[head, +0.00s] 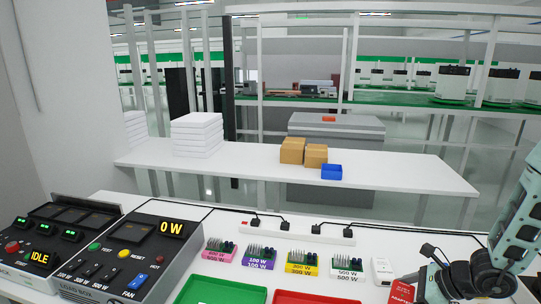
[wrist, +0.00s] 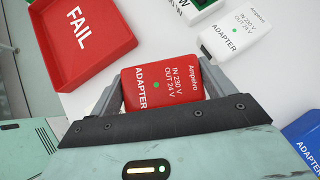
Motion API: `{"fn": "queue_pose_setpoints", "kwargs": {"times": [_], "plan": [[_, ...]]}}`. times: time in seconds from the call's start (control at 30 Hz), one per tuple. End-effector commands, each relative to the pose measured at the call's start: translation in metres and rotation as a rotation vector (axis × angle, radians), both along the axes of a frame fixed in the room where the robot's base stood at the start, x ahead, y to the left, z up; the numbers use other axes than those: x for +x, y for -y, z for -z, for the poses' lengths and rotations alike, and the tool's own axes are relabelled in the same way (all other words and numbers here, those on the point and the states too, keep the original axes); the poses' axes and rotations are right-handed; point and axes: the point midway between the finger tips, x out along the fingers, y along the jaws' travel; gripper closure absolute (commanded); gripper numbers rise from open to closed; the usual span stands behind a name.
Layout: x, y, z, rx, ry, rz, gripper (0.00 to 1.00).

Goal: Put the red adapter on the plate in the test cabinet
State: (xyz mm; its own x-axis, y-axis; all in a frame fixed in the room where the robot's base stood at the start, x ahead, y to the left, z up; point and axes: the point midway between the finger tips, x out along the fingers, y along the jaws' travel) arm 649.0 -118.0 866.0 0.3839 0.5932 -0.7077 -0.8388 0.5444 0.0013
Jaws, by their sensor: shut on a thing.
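The red adapter (wrist: 162,86), with white lettering and a green dot, is between the two fingers of my gripper (wrist: 158,90) in the wrist view. The gripper is shut on it, one finger along each side. In the head view my gripper (head: 428,288) is at the bottom right, and part of the red adapter (head: 401,292) shows beside it at the picture's lower edge. I cannot tell whether the adapter is clear of the table. I cannot make out a test cabinet or its plate in either view.
A white adapter (wrist: 235,40) lies close by, and a blue adapter (wrist: 305,132) is at the right edge. The red FAIL tray (wrist: 82,38) is at upper left. A load box (head: 130,250) and several connector blocks (head: 302,262) stand on the table.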

Motion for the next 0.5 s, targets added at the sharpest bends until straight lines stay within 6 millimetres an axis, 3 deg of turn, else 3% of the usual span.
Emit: {"fn": "queue_pose_setpoints", "kwargs": {"times": [0.27,0.5], "plan": [[-0.002,-0.002,0.007,0.01,-0.005,0.083,0.48],[-0.001,-0.009,0.007,0.03,-0.015,0.284,0.48]]}}
